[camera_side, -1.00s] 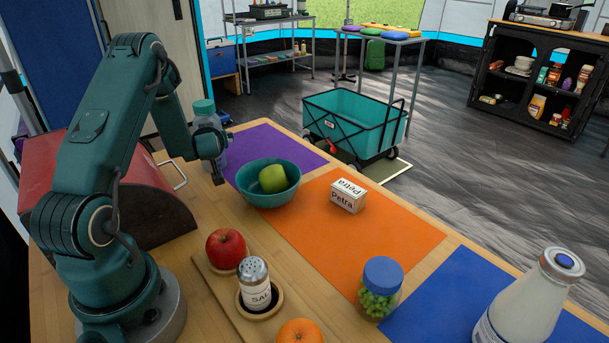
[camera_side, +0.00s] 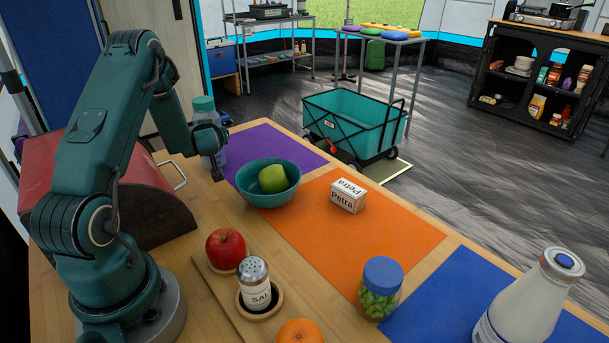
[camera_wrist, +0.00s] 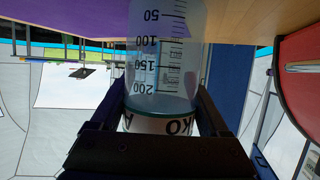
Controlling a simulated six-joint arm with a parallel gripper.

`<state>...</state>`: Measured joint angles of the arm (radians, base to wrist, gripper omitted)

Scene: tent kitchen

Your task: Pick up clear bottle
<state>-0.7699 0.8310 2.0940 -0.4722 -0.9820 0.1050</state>
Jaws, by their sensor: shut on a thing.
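The clear bottle (camera_side: 205,106) has a teal cap and stands upright at the far end of the wooden table, partly hidden behind my gripper in the side view. In the wrist view the clear bottle (camera_wrist: 165,70) shows printed volume marks and a white band with dark letters, and it appears upside down there. My gripper (camera_wrist: 162,108) is shut on it, one finger on each side of its body. In the side view my gripper (camera_side: 214,140) covers its middle. I cannot tell whether its base touches the table.
A red bread box (camera_side: 135,180) with a handle is to the left. A Petra box (camera_side: 347,197) sits on the orange mat (camera_side: 375,240).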

